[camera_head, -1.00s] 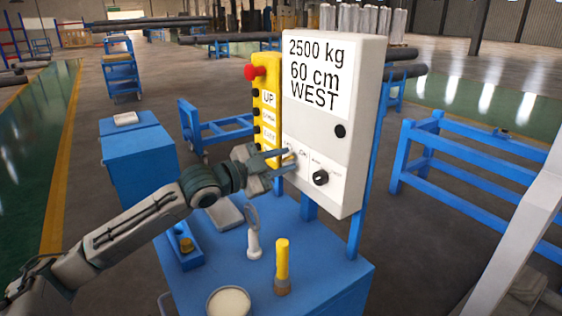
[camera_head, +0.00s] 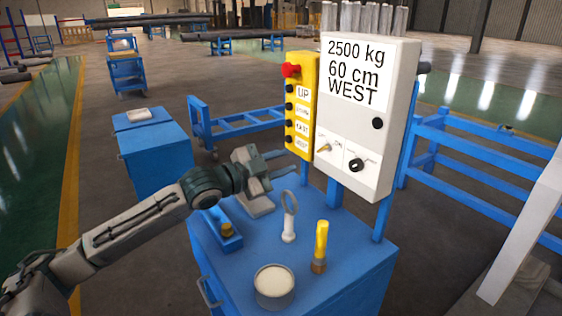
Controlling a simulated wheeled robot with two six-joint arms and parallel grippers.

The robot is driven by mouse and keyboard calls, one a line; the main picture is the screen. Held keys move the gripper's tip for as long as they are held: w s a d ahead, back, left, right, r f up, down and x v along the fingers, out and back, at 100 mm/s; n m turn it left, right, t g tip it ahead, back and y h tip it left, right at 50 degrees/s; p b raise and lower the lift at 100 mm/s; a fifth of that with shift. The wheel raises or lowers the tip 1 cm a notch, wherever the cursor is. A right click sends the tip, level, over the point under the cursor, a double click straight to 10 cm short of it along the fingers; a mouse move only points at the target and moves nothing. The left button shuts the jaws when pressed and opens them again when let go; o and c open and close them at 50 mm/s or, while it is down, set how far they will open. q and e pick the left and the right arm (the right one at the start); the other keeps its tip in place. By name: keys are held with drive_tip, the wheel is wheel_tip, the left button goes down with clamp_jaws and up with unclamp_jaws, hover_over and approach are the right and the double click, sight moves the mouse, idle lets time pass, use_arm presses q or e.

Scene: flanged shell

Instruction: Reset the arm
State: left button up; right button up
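My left gripper (camera_head: 290,164) is in the air above the blue cart (camera_head: 345,262), to the left of the white control panel (camera_head: 362,110). Its two fingers are apart with nothing between them, and they are clear of the panel. The panel reads "2500 kg 60 cm WEST". Low on it are a small yellowish switch (camera_head: 325,148) and a black knob (camera_head: 356,165). A yellow pendant (camera_head: 299,112) with a red button and several black buttons hangs at the panel's left side.
On the cart stand a white-handled ring tool (camera_head: 289,218), a yellow-handled tool (camera_head: 321,246), a round tin (camera_head: 274,284) and a blue tray (camera_head: 219,228). A blue cabinet (camera_head: 152,152) is at left. Blue racks (camera_head: 470,160) stand behind the panel at right.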

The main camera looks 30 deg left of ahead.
drive_tip(key=shift+w+d, duration=0.15)
drive_tip(key=shift+w, duration=0.2)
